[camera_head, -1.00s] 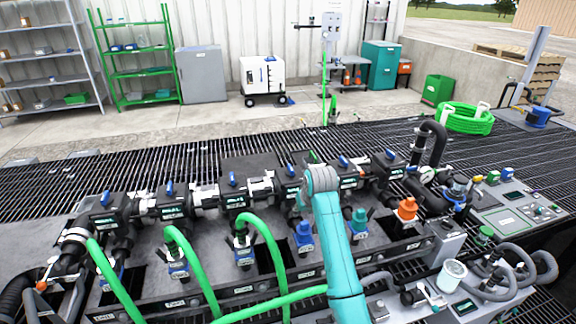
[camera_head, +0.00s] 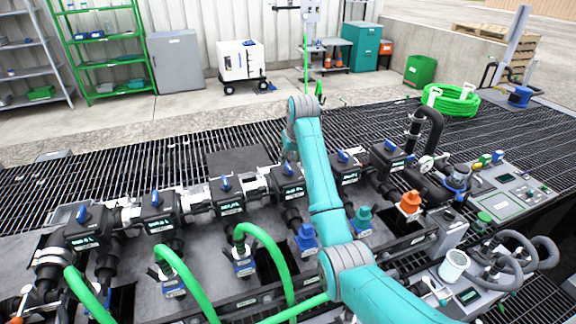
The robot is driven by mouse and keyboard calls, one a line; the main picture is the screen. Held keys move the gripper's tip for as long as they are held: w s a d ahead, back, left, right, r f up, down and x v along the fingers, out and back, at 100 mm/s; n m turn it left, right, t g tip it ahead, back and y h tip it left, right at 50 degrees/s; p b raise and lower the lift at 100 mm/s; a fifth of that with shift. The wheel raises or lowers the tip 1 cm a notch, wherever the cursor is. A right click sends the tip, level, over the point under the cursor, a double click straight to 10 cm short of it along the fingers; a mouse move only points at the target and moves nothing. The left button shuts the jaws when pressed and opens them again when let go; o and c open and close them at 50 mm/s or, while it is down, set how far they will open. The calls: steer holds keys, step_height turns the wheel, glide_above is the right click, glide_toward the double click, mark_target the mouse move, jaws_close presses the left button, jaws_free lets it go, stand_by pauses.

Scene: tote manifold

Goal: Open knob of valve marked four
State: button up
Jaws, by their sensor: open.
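A row of black valve blocks with blue knobs runs across the manifold; their green labels are too small to read. Counted from the left, the fourth valve (camera_head: 288,186) has its blue knob (camera_head: 288,170) just below the end of my arm. My gripper (camera_head: 290,156) is small, dark and partly hidden at my wrist, close above that knob; its jaws are open. I cannot tell whether it touches the knob. The third valve's knob (camera_head: 225,184) is to the left and the fifth valve's knob (camera_head: 343,156) to the right.
Green hoses (camera_head: 265,245) arch up in front of the valves. Blue, teal and orange (camera_head: 410,202) couplings stand near my arm. A control panel (camera_head: 507,192) is at the right, with a coiled green hose (camera_head: 453,100) behind.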

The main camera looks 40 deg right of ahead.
mark_target(288, 166)
steer(key=shift+x, duration=2.55)
jaws_close()
